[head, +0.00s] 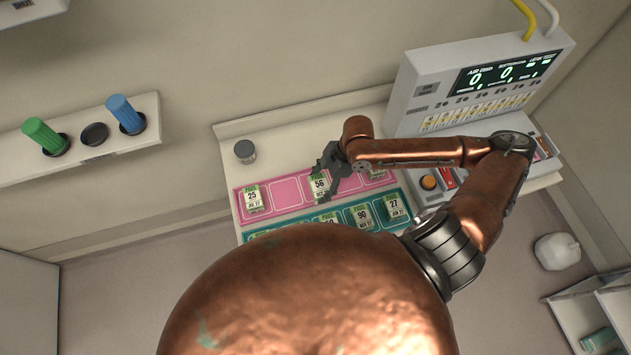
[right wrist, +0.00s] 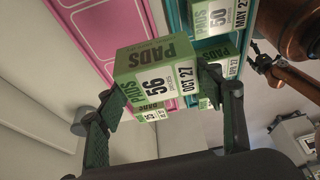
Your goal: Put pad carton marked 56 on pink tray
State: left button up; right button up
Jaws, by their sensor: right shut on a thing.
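The pad carton marked 56 (head: 319,185) is white and green and sits between the fingers of my right gripper (head: 328,177), which is shut on it. In the right wrist view the carton (right wrist: 155,82) fills the space between the two dark fingers (right wrist: 168,92). In the head view it appears over the middle of the pink tray (head: 288,193); I cannot tell whether it touches the tray. The pink tray also shows at the upper left of the right wrist view (right wrist: 95,45). My left gripper is not in view.
A carton marked 25 (head: 253,198) stands in the pink tray's left compartment. The teal tray (head: 408,217) in front holds several cartons, including 90 (head: 361,216) and 27 (head: 396,207). A grey cylinder (head: 245,151) stands behind; a console (head: 470,85) stands at right.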

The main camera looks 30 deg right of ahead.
jog(key=w+f, duration=0.2)
jog(key=w+d+f, duration=0.1)
jog(key=w+f, duration=0.1)
jog(key=w+d+f+p, duration=0.1)
jog(key=w+f, duration=0.1)
jog(key=shift+w+d+f, duration=0.1)
jog(key=shift+w+f, duration=0.2)
notch_tip(320, 180, down, 2)
jog(key=shift+f+p, duration=0.15)
jog(key=shift+p, duration=0.4)
jog(key=shift+f, duration=0.35)
jog(key=shift+f, duration=0.1)
jog(key=o, duration=1.3)
jog(key=shift+c, duration=0.2)
jog(key=shift+o, duration=0.2)
jog(key=b+v, duration=0.2)
jog(key=v, duration=1)
